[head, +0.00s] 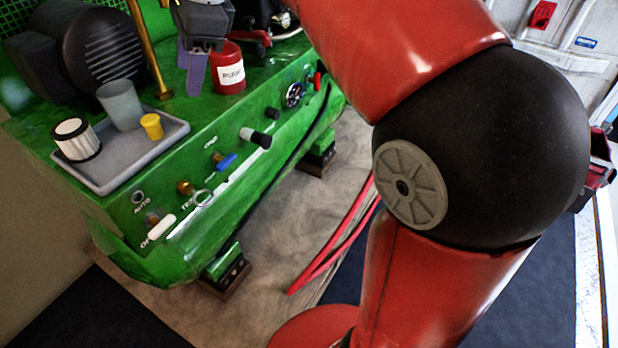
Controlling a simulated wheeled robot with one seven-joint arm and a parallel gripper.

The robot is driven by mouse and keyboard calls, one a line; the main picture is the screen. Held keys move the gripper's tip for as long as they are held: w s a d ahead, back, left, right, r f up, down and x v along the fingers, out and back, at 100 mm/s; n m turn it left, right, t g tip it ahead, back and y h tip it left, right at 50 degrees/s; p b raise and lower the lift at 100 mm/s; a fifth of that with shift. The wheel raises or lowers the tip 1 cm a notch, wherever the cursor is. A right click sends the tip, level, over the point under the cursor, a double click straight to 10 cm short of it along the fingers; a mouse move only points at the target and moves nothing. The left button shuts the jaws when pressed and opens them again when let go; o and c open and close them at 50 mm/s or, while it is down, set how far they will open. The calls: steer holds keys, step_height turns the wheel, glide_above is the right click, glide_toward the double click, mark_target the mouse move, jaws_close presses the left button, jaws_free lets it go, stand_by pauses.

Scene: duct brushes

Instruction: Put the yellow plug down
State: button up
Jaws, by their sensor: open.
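The yellow plug (151,126) sits upright in the grey tray (112,181) on top of the green machine, at the tray's right side. Nothing holds it. My gripper (194,85) is at the top of the head view, to the right of the plug and apart from it. Its jaws are open, with purple-grey fingers pointing down close to the red canister. The canister partly overlaps the gripper in the picture, and I cannot tell whether they touch.
A grey cup (120,106) and a white filter with dark ends (76,139) share the tray. The red labelled canister (229,72) and a brass pipe (150,50) stand nearby. Levers and knobs line the machine's front (215,190). My red arm hides much of the right.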

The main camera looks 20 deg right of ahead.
steer(key=s+d+f+n+t+h, duration=0.1)
steer(key=s+d+f+n, duration=0.5)
steer(key=s+f+n, duration=0.2)
steer(key=s+d+f+n+t+h, duration=0.2)
steer(key=s+d+f+n, duration=0.5)
steer(key=s+f+n, duration=0.1)
step_height(320, 180, down, 2)
steer(key=shift+s+f+n+t+h, duration=0.15)
steer(key=shift+s+n+t+h, duration=0.2)
steer(key=shift+s, duration=0.55)
